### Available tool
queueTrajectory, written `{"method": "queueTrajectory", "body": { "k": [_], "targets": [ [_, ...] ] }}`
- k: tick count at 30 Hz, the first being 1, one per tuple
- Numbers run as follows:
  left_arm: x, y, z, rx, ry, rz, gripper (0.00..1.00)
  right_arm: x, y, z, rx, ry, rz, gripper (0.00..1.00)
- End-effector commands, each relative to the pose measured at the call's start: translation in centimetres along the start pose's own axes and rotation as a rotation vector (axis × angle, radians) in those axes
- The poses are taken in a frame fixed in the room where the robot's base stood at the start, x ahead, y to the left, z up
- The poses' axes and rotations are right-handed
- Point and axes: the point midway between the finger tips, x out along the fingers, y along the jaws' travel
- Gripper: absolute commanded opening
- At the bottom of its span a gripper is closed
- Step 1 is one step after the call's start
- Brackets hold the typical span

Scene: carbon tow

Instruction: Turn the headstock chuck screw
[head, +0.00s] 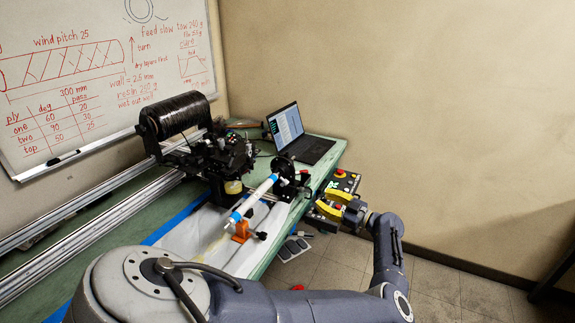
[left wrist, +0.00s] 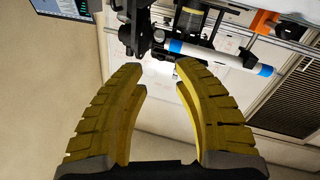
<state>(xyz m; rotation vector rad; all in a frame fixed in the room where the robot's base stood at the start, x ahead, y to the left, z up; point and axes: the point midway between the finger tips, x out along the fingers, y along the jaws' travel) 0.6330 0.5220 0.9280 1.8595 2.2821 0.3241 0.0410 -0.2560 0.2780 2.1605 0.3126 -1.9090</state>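The headstock (head: 287,180) is a black assembly at the right end of the winding bench. A white tube with blue bands (head: 257,195) runs from it to an orange support (head: 241,231). In the left wrist view the black headstock parts (left wrist: 137,30) and the tube (left wrist: 212,55) lie beyond the fingertips. I cannot make out the chuck screw itself. My left gripper (head: 320,203) is to the right of the headstock, apart from it. Its yellow fingers are open and empty, as the left wrist view (left wrist: 158,72) also shows. My right gripper is not in view.
An open laptop (head: 300,137) stands on the bench behind the headstock. A black-wound spool (head: 178,117) and carriage stand at the left, by metal rails (head: 95,211). A control box with a red button (head: 340,173) is close behind my left gripper. Floor at the right is clear.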

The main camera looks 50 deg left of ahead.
Motion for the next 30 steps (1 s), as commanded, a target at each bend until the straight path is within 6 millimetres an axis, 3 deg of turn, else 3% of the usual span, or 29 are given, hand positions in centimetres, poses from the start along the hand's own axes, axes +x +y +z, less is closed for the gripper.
{"method": "queueTrajectory", "body": {
  "k": [5,21,30],
  "targets": [
    [2.2,0.0,-0.1,0.003,0.003,0.0,0.3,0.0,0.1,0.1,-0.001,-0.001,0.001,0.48],
    [11.9,0.1,-0.1,0.002,0.003,0.003,0.3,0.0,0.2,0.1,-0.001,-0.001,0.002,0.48],
    [15.6,0.1,0.0,0.001,0.001,0.004,0.3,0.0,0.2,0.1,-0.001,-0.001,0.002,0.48]
  ]
}}
